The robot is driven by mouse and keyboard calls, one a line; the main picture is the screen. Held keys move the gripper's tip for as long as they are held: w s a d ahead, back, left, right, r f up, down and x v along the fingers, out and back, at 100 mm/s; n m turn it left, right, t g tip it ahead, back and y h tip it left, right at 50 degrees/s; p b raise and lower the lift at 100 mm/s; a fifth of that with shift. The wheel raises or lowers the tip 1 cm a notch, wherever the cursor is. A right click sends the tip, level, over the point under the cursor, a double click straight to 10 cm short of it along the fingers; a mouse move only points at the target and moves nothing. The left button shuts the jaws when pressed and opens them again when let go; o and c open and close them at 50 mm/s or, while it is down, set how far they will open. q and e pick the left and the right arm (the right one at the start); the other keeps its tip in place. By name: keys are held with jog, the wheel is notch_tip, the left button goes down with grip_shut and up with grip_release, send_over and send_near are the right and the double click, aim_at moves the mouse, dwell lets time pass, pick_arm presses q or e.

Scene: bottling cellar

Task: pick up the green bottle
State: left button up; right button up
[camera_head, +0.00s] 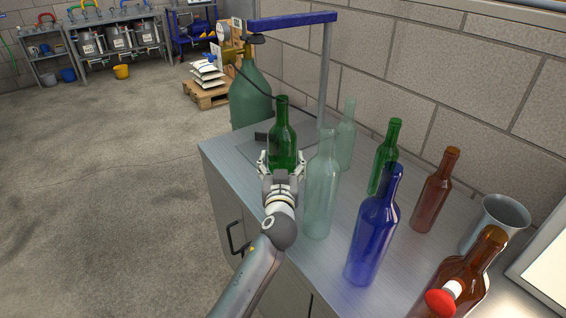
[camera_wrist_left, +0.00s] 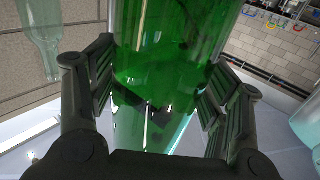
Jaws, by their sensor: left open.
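A green bottle (camera_head: 282,135) stands upright on the metal worktop (camera_head: 230,155), near its far left part. My left gripper (camera_head: 283,161) reaches it from the front, with one finger on each side of the glass. In the left wrist view, the green bottle (camera_wrist_left: 165,60) fills the space between the open fingers of the gripper (camera_wrist_left: 162,78). Whether the fingers touch the glass is not clear. The bottle's foot is hidden behind the gripper in the head view. A second green bottle (camera_head: 383,160) stands further right. My right gripper is not in view.
A pale clear bottle (camera_head: 321,190) stands close right of my left gripper; another (camera_head: 346,135) is behind. A blue bottle (camera_head: 373,230), brown bottles (camera_head: 433,195) and a metal jug (camera_head: 490,226) crowd the right. A big green demijohn (camera_head: 250,100) and a blue-armed stand (camera_head: 292,20) are behind.

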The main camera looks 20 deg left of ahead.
pick_arm(q)
jog(key=x, duration=0.3)
jog(key=shift+w+f, duration=0.1)
jog(key=shift+w, duration=0.05)
jog(key=c, duration=1.2)
